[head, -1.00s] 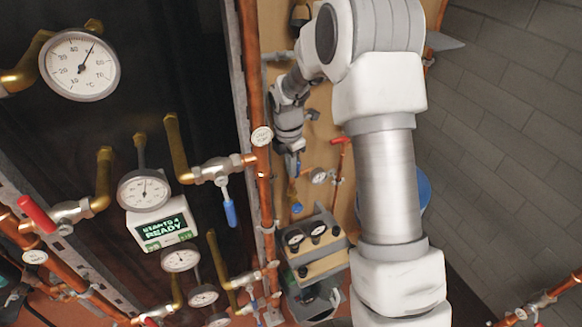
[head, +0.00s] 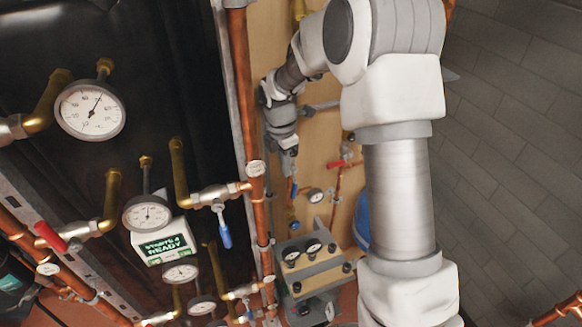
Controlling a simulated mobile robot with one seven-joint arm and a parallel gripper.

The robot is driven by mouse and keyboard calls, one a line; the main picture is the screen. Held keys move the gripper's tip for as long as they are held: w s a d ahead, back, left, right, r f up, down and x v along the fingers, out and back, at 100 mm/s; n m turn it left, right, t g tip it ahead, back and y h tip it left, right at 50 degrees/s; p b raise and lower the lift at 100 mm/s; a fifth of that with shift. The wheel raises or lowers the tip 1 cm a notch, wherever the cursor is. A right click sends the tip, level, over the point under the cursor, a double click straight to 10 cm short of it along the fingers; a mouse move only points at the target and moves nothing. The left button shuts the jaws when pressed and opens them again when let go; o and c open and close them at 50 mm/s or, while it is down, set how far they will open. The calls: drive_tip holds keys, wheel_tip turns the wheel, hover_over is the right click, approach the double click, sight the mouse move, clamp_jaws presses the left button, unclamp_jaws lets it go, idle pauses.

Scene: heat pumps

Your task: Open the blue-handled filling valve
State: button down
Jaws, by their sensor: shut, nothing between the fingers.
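My gripper (head: 289,166) is small in the head view, at the end of my arm in front of the wooden panel. It is shut and appears empty. A small blue handle (head: 293,189) shows just below the fingertips, close to them; I cannot tell whether they touch. The valve body there is partly hidden and too small to read. Another blue-handled valve, with its lever (head: 224,229) hanging down, sits on the copper pipe left of my gripper. A smaller blue handle (head: 249,312) shows at the bottom. I cannot tell from labels which one is the filling valve.
A red handle (head: 336,164) and a small gauge (head: 315,195) are right of my gripper. A vertical copper pipe (head: 241,100) stands to its left. A box with dials (head: 315,270) is below. A blue round vessel (head: 362,225) is partly behind my arm.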

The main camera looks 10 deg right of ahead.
sight(292, 193)
wheel_tip(292, 193, down, 9)
drive_tip(key=b, duration=0.7)
drive_tip(key=shift+w+h, duration=0.25)
drive_tip(key=shift+h, duration=0.05)
drive_tip(key=shift+d+f, duration=0.1)
drive_tip(key=shift+d, duration=0.1)
drive_tip(key=shift+w+d+f, duration=0.2)
drive_tip(key=shift+d+f, duration=0.05)
drive_tip(key=shift+d, duration=0.35)
